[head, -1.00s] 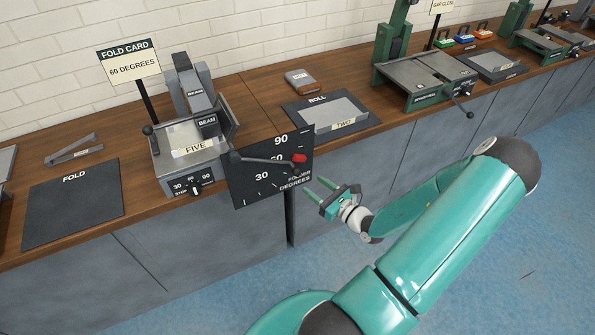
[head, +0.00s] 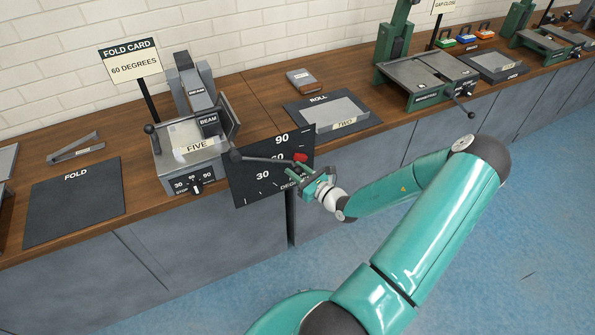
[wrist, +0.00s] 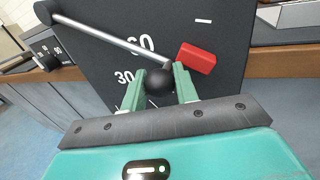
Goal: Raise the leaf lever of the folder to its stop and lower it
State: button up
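In the wrist view the rod (wrist: 110,40) ends in a black ball knob (wrist: 160,82). My gripper (head: 293,172) is at this end, in front of the dial. In the wrist view its green fingers (wrist: 160,76) flank the knob closely. I cannot tell whether they press on it. A red block (wrist: 196,58) sits beside the knob.
A sign (head: 131,61) reads FOLD CARD, 60 DEGREES. The stop selector (head: 196,188) is on the folder's front. The FOLD mat (head: 75,205) lies left, the ROLL mat (head: 355,122) right. The floor in front of the bench is clear.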

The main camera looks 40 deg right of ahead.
grip_shut()
jog(key=shift+w+a+f+m, duration=0.1)
jog(key=shift+a+f+m, duration=0.3)
jog(key=shift+f, duration=0.3)
jog(key=w+a+f+m+t+h, duration=0.1)
jog(key=w+a+f+m, duration=0.1)
jog(key=a+f+m, duration=0.2)
jog(key=w+a+f+m+t+h, duration=0.2)
jog(key=a+f+m, duration=0.2)
jog(key=a+m, duration=0.5)
jog(key=shift+w+a+f, duration=0.3)
jog(key=shift+w+a, duration=0.05)
jog(key=shift+a, duration=1.3)
jog(key=shift+a, duration=0.1)
